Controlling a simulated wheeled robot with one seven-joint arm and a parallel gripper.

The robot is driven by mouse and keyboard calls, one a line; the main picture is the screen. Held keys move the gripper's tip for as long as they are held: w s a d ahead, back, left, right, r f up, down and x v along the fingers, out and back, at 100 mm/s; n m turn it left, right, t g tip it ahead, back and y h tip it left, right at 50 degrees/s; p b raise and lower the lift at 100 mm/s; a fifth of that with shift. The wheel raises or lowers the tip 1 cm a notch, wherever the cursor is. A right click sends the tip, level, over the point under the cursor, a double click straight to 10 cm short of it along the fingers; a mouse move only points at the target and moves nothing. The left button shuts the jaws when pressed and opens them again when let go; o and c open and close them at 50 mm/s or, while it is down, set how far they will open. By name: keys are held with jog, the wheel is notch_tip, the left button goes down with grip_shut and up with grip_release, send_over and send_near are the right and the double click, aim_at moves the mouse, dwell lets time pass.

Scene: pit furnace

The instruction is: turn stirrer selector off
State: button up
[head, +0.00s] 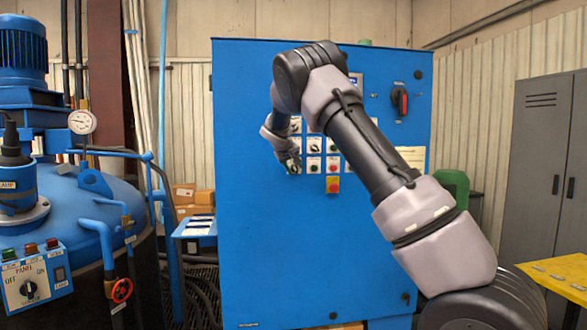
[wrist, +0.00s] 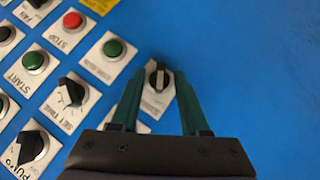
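My gripper (wrist: 158,74) is open, its two green fingers standing one on each side of a small black selector knob (wrist: 158,76) on a pale label plate. The label is partly covered and I cannot read it, so I cannot tell whether this is the stirrer selector. The knob's pale pointer line runs nearly straight up and down in the wrist view. A gap shows between knob and fingers. In the head view my gripper (head: 291,164) is at the lower left of the button group on the blue cabinet (head: 260,240), and hides part of it.
Close by in the wrist view are a green button (wrist: 113,48), a red STOP button (wrist: 72,20), a green START button (wrist: 34,62) and another black selector (wrist: 70,91). A separate control box (head: 35,285) with a selector stands at the lower left of the head view.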

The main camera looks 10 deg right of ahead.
jog(key=v, duration=1.1)
jog(key=s+d+m+g+y, duration=0.1)
jog(key=s+d+m+y, duration=0.1)
jog(key=s+d, duration=0.55)
jog(key=s+d+m+g+y, duration=0.2)
jog(key=s+d, duration=0.3)
jog(key=s, duration=0.5)
jog(key=s+a+f+m+y, duration=0.2)
jog(key=s, duration=2.6)
jog(key=shift+m+t+y, duration=0.4)
jog(key=shift+f, duration=0.1)
